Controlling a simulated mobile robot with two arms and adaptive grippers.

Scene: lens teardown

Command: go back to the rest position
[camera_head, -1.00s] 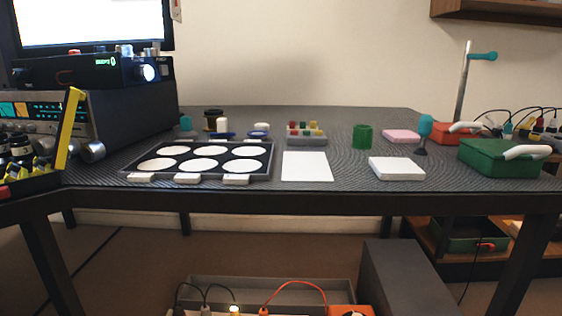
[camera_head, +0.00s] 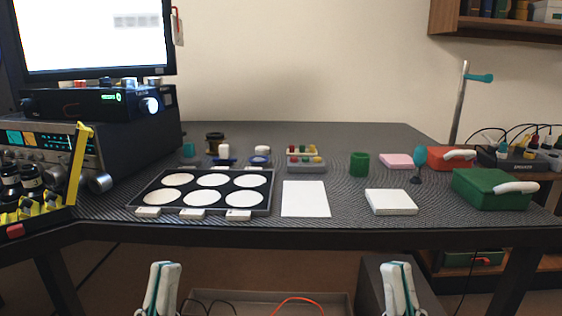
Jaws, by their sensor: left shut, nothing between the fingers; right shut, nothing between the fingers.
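My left gripper (camera_head: 163,270) shows at the bottom of the head view, left of centre, in front of the table edge and below the tabletop. It is shut with nothing in it. My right gripper (camera_head: 397,270) shows at the bottom, right of centre, also below the tabletop edge. It is shut and empty. Both point upward in the picture and touch nothing that I can see. The table (camera_head: 330,238) lies beyond them.
On the table are a black tray with white discs (camera_head: 203,226), a white sheet (camera_head: 305,199), a white box (camera_head: 391,202), a green cup (camera_head: 359,164) and a green case (camera_head: 490,189). A grey bin (camera_head: 255,296) sits under the table between the grippers.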

